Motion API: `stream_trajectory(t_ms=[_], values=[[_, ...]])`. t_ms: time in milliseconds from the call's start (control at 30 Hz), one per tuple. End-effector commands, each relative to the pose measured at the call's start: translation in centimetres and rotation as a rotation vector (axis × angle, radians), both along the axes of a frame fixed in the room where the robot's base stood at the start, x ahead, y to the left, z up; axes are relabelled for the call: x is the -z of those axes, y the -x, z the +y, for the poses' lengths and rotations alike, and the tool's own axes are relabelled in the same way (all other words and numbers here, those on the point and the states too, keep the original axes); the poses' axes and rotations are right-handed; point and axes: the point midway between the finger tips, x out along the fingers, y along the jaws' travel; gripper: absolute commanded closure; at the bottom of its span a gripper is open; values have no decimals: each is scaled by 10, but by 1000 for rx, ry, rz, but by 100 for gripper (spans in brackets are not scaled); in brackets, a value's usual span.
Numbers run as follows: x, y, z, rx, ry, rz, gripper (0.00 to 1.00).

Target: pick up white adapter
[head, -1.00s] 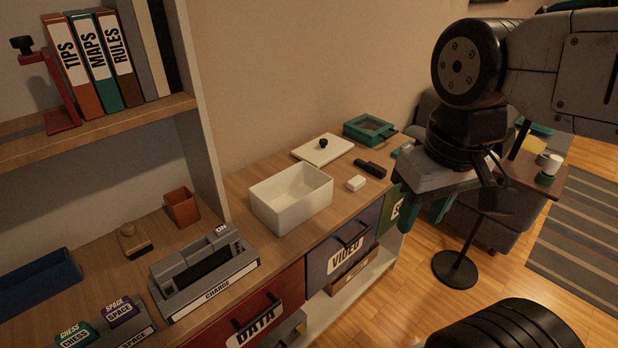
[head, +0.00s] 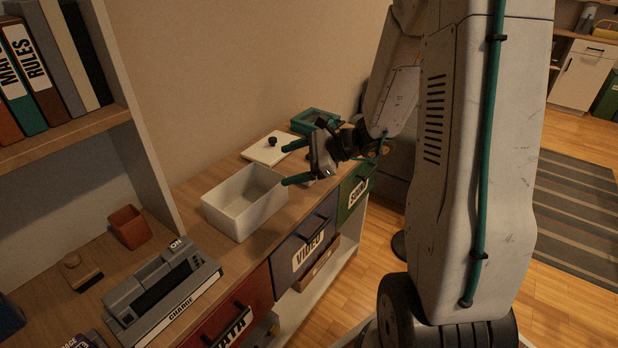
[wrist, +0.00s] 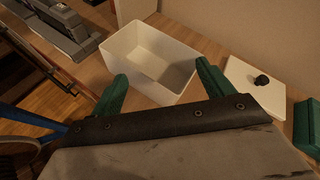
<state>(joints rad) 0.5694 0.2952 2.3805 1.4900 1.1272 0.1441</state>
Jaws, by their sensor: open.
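My gripper (head: 285,165) is open, its two green fingers spread and pointing left over the counter, beside the right end of the white bin. In the wrist view my gripper (wrist: 162,70) has nothing between its fingers, and the white bin shows beyond them. The white adapter, a small white block on the counter right of the bin in the earlier head view, is not clearly visible now. My gripper covers that part of the counter in the head view, and the wrist view does not show the adapter.
The open white bin (head: 240,218) stands on the wooden counter. A white lid with a black knob (head: 272,150) and a teal box (head: 314,120) lie behind. A grey charging dock (head: 160,290) is at front left. A shelf unit with binders stands at left.

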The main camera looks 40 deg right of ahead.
Motion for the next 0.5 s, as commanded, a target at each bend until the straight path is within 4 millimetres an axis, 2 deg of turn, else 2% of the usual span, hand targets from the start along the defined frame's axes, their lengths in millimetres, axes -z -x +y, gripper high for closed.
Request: stream_trajectory(t_ms=[33,100,233,367,500], values=[[23,-9,-27,121,-64,40,20],[48,-18,-59,274,-138,77,20],[88,-24,-107,492,-237,130,20],[111,-23,-134,616,-290,159,20],[122,-28,-140,657,-307,169,20]])
